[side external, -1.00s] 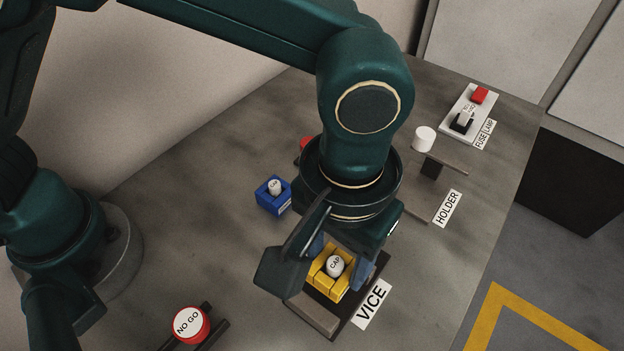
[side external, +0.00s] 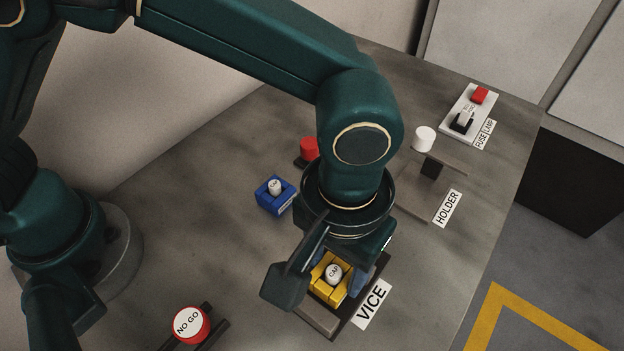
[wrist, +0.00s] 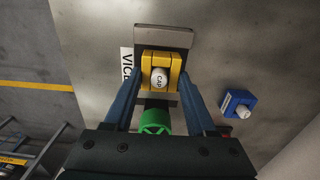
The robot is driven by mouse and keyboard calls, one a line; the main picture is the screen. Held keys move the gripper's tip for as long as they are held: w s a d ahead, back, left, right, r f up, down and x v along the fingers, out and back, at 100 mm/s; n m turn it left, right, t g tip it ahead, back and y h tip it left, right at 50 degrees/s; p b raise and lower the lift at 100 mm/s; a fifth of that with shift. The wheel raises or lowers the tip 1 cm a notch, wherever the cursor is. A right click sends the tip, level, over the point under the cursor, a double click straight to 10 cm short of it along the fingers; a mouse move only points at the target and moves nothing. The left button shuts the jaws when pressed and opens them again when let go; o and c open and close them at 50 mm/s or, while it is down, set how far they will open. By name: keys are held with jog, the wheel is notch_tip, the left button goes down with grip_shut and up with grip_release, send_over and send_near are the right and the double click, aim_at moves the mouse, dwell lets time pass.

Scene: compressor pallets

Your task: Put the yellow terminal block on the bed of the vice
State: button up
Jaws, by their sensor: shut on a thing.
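The yellow terminal block (side external: 323,289) carries a white cylinder marked CAP (side external: 334,273). It is between the fingers of my gripper (side external: 335,284), which is shut on it. In the wrist view the block (wrist: 147,66) sits between my two blue fingertips (wrist: 160,78). The vice (side external: 320,320), a dark base with a grey jaw, is directly under and around the block. In the wrist view the vice's grey jaw (wrist: 163,36) shows just beyond the block. My gripper hides part of the vice, and I cannot tell whether the block touches its bed.
A blue block (side external: 267,203) with a white cylinder stands left of my gripper, and a red cylinder (side external: 309,147) behind it. A NO GO red cylinder (side external: 190,323) is at the front left. The holder (side external: 440,160) and fuse-lamp panel (side external: 484,108) are at the right.

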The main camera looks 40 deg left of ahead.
jog(key=shift+f, duration=0.95)
jog(key=o, duration=1.4)
jog(key=shift+o, duration=0.2)
jog(key=shift+r, duration=2.6)
